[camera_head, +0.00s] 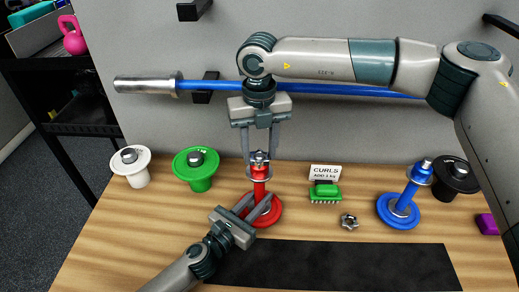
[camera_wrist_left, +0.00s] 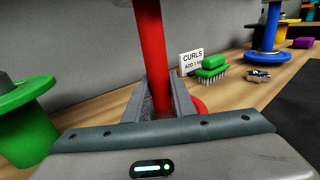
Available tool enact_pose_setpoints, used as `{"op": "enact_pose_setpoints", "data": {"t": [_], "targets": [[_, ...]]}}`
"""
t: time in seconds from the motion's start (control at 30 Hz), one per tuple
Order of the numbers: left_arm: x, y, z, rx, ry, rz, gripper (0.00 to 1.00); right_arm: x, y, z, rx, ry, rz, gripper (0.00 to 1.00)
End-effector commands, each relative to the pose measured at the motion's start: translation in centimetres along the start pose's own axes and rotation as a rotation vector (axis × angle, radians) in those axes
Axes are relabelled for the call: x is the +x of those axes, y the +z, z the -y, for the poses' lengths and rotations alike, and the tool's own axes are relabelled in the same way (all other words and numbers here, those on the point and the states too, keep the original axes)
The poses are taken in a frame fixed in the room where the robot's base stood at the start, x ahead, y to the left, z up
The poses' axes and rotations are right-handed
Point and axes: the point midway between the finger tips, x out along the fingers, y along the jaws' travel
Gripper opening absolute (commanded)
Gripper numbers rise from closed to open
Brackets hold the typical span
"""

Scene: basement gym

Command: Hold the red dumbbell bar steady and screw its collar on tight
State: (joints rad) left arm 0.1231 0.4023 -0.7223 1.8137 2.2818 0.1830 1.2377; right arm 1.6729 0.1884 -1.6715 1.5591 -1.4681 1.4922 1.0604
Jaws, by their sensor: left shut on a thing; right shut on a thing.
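The red dumbbell bar (camera_head: 260,188) stands upright on its red base plate (camera_head: 269,217) on the wooden bench. My left gripper (camera_head: 252,203) is shut on the lower part of the bar; the red bar (camera_wrist_left: 151,50) also rises between its fingers in the left wrist view. My right gripper (camera_head: 260,154) points down from above and is shut on the metal collar (camera_head: 259,158) at the top of the bar. A silvery ring shows on the bar just below the fingers. How far the collar is threaded cannot be seen.
A blue dumbbell (camera_head: 399,209) stands farther right. Green (camera_head: 196,169) and white (camera_head: 131,166) weights stand left. A black mat (camera_head: 340,264) lies in front.

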Motion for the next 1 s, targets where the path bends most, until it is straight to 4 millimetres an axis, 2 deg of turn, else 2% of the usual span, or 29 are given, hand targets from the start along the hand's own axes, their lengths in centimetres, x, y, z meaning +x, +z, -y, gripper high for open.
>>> {"op": "enact_pose_setpoints", "data": {"t": [1.0], "targets": [[-0.04,-0.10,-0.05,0.001,0.001,-0.002,0.00,-0.11,0.18,0.08,1.550,0.005,0.003,0.13]]}}
